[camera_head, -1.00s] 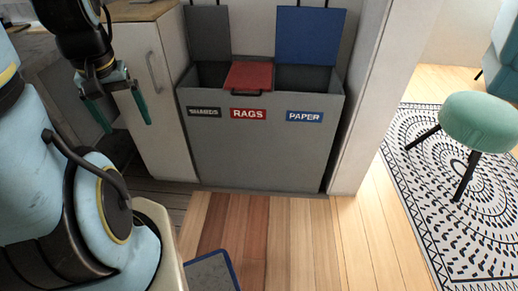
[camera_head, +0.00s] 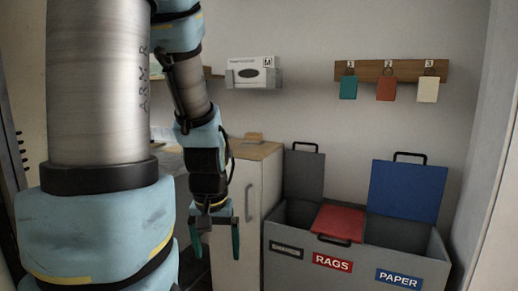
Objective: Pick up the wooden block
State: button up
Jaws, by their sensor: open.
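A small light-brown block (camera_head: 254,136), which looks like the wooden block, lies on the wooden top of a white cabinet (camera_head: 238,208). It is small in the picture and its details cannot be made out. My gripper (camera_head: 216,254) points down, with its two green fingers apart and nothing between them. In the picture it hangs in front of the cabinet's front, below the level of its top and lower than the block.
Right of the cabinet stands a grey bin (camera_head: 340,270) with compartments; its grey and blue lids are up and its red RAGS lid (camera_head: 337,222) is down. A wall shelf (camera_head: 254,82) holds a white box. Coloured tags hang from a numbered rack (camera_head: 390,71).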

aim_at(251, 138)
jog(key=i+l, duration=0.1)
jog(key=i+u, duration=0.1)
jog(key=u, duration=0.25)
jog(key=i+l+u, duration=0.1)
jog(key=u, duration=0.3)
jog(key=i+l+u, duration=0.1)
jog(key=u, duration=0.25)
